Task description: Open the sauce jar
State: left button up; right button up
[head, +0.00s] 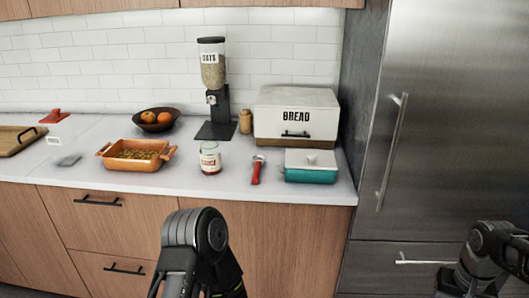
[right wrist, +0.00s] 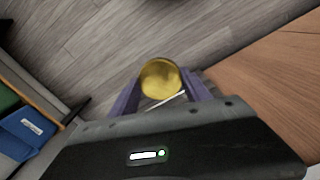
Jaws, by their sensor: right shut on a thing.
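The sauce jar (head: 210,158) stands upright on the white counter, a clear jar with a red and white label. Its top shows no gold lid, but it is small in this view. In the right wrist view, my right gripper (right wrist: 162,86) is shut on a round gold lid (right wrist: 159,77), held between its two purple fingers above the wood floor. This gripper is away from the counter. In the head view, dark arm links of mine show at the bottom middle and bottom right, but neither gripper's fingers are visible there.
An orange baking dish (head: 134,164) is left of the jar, and a red-handled tool (head: 257,170) lies to its right. A teal box (head: 311,174), bread box (head: 295,117) and oats dispenser (head: 212,75) stand nearby. The fridge (head: 440,120) is at right.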

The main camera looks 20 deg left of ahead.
aim_at(210, 152)
jog(key=j+u, duration=0.25)
jog(key=u, duration=0.2)
jog(key=j+u, duration=0.25)
jog(key=u, duration=0.15)
jog(key=i+j+u, duration=0.1)
jog(key=j, duration=0.3)
jog(key=i+j, duration=0.2)
jog(key=j, duration=0.2)
jog(key=i+j+u, duration=0.15)
jog(key=j, duration=0.25)
jog(key=i+j+u, duration=0.1)
jog(key=j, duration=0.25)
jog(key=i+j+u, duration=0.1)
jog(key=i+j, duration=0.2)
